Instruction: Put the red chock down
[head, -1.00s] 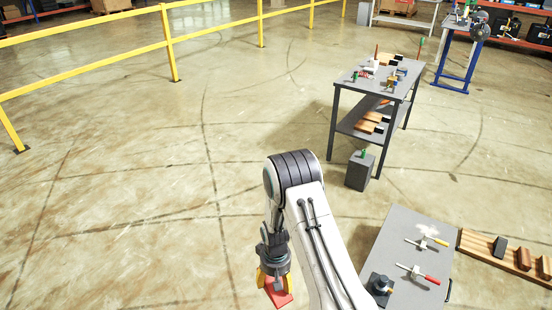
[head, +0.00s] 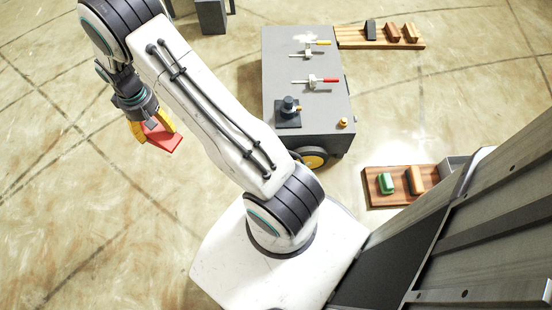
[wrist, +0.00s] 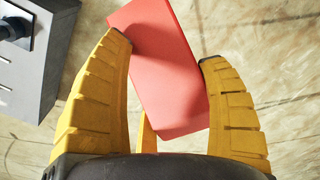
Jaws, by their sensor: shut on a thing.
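The red chock (head: 163,138) is held in my gripper (head: 152,130), above bare floor to the left of the grey cart.
A grey cart (head: 308,75) with clamps and a dark block stands right of my arm. A wooden board (head: 385,44) with several chocks lies beyond it. Another wooden tray (head: 400,200) holds a green and an orange chock. Open floor (head: 60,220) lies to the left.

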